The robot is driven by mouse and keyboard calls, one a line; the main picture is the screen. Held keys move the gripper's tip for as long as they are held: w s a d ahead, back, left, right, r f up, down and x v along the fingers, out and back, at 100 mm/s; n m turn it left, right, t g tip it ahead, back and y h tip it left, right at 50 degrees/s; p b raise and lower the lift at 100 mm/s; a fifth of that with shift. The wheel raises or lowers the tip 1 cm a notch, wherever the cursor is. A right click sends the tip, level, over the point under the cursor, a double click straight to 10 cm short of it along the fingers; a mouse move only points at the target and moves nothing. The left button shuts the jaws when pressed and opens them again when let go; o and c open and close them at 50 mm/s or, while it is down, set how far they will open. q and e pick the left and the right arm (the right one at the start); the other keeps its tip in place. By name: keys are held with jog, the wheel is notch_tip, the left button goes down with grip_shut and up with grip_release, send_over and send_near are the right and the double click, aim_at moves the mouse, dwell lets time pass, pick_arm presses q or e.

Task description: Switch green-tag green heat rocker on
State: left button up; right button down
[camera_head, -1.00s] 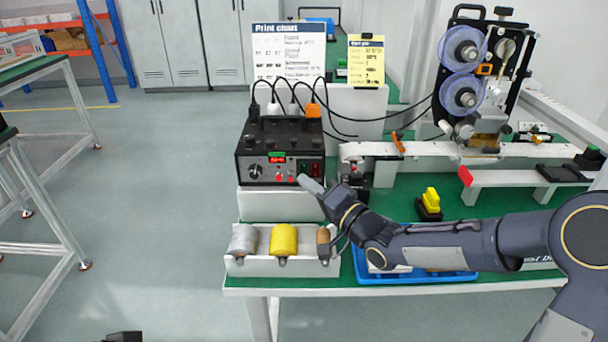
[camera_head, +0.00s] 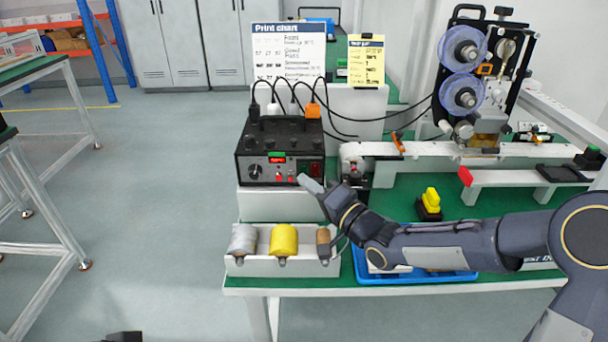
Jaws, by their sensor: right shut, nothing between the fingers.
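The black control box (camera_head: 280,150) stands on a white block at the bench's left side. A green tag (camera_head: 277,155) sits at the top of its front panel, above a red lit display (camera_head: 277,161). A dark red rocker (camera_head: 315,168) is at the panel's right; I cannot make out a green rocker or any rocker's position. My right gripper (camera_head: 304,181) is shut and empty, its tip just in front of the panel's lower right. Whether it touches is unclear. A dark piece at the bottom edge may be my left gripper (camera_head: 125,336); its jaws cannot be made out.
A white tray (camera_head: 250,268) with grey, yellow and brown rolls sits below the box. A blue tray (camera_head: 415,277) lies under my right arm. Cables plug into the box top. A yellow-and-black object (camera_head: 430,203) and the reel machine (camera_head: 470,85) stand to the right.

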jog(key=shift+w, duration=0.2)
dwell(0.3)
jog(key=shift+w, duration=0.25)
jog(key=shift+w+f, duration=0.1)
jog(key=shift+w, duration=0.2)
dwell(0.5)
dwell(0.4)
jog(key=shift+s+b, duration=0.3)
jog(key=shift+s, duration=0.45)
jog(key=shift+s, duration=0.1)
jog(key=shift+s+r+b, duration=0.2)
jog(key=shift+s+r, duration=0.05)
jog(key=shift+s, duration=0.95)
jog(key=shift+s+r+b, duration=0.2)
jog(key=shift+s+r, duration=0.05)
jog(key=shift+s, duration=0.95)
